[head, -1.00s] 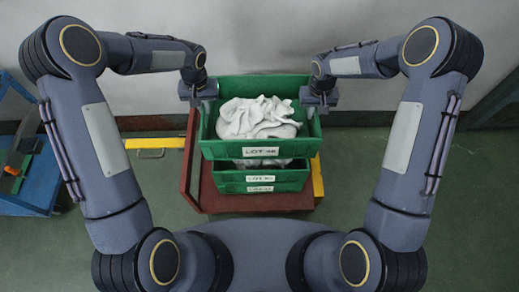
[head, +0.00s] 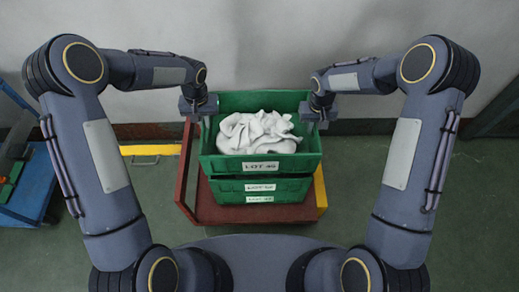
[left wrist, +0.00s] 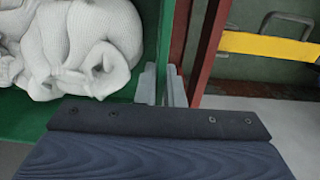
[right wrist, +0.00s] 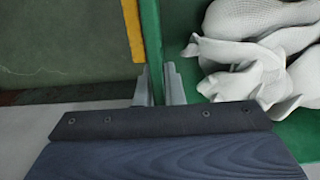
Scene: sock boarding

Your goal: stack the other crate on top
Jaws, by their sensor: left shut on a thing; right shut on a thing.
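A green crate (head: 212,161) with a "LOT 4-" label (head: 261,166) and a heap of white socks (head: 255,132) is at the top of the stack. My left gripper (head: 204,112) is shut on its left wall, and my right gripper (head: 315,113) on its right wall. The wrist views show the fingers around the left wall (left wrist: 166,45) and the right wall (right wrist: 151,40).
The stack stands on a dark red dolly (head: 187,192) on the green floor. Yellow bars (head: 150,150) lie at its left and right. A blue bench (head: 33,190) is at the far left. A grey wall (head: 260,50) is behind. Floor at the right is clear.

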